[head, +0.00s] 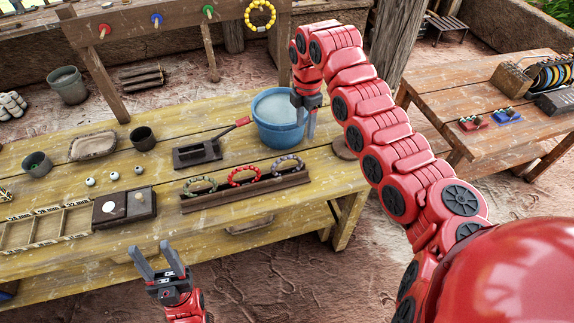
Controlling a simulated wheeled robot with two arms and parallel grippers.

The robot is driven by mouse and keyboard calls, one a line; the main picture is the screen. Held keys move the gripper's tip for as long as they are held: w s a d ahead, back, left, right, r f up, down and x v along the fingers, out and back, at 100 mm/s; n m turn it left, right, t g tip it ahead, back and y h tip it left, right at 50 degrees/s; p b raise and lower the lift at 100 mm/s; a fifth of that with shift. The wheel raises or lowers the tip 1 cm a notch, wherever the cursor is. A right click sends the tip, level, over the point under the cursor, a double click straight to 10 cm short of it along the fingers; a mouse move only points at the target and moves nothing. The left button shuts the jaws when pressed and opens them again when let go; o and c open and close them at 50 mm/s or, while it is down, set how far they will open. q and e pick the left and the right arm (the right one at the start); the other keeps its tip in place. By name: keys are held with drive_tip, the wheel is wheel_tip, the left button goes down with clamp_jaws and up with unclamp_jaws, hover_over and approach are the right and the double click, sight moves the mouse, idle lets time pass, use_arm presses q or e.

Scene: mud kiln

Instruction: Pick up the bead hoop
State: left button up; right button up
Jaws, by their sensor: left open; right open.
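A yellow bead hoop (260,15) hangs at the top of the head view, on the rack beam. Three more bead hoops stand in a dark wooden holder on the table: a grey-green one (201,185), a red one (244,176) and a grey one (287,164). My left gripper (153,249) is open and empty, in front of the table's near edge, below the holder in the picture. My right gripper (306,124) points down at the right rim of the blue bucket, with its jaws open and nothing seen between them. It is apart from all the hoops.
The yellow wooden table (235,215) also bears a blue bucket (280,118), a dark block tool with a red handle (198,153), cups, a compartment tray (45,228) and white beads. Red, blue and green pegs line the rack beam (180,20). A second table (480,140) stands right.

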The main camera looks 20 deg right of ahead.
sight(300, 161)
wheel_tip(300, 161, down, 11)
drive_tip(key=p, duration=0.4)
drive_tip(key=shift+a, duration=0.15)
drive_tip(key=shift+a+f+p, duration=0.15)
drive_tip(key=shift+f+p, duration=0.3)
drive_tip(key=shift+f, duration=0.1)
drive_tip(key=f, duration=0.3)
drive_tip(key=shift+a+f+p, duration=0.2)
drive_tip(key=shift+f+p, duration=0.05)
drive_tip(key=shift+p, duration=0.15)
drive_tip(key=shift+d+f, duration=0.1)
drive_tip(key=shift+f, duration=0.4)
clamp_jaws()
